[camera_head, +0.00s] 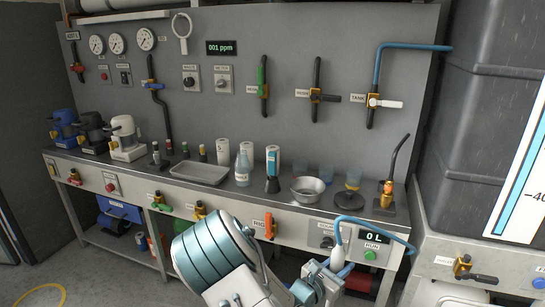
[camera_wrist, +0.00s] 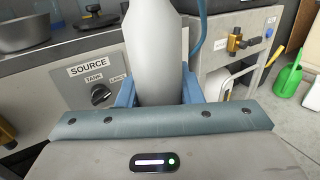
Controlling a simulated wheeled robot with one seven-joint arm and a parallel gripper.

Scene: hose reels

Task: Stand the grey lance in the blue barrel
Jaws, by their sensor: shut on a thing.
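My gripper (camera_wrist: 158,94) is shut on the grey lance (camera_wrist: 153,55), whose smooth pale body rises between the blue fingers in the wrist view. In the head view the lance (camera_head: 338,254) shows small at the lower right, in front of the bench. A blue hose (camera_head: 375,222) loops from the lance's top to the right. The lance's lower end is hidden by my gripper. I cannot make out a blue barrel in either view.
The steel bench (camera_head: 290,205) carries a tray (camera_head: 200,174), a bowl (camera_head: 308,189) and several bottles. A selector knob (camera_wrist: 101,95) is on its front, left of my gripper.

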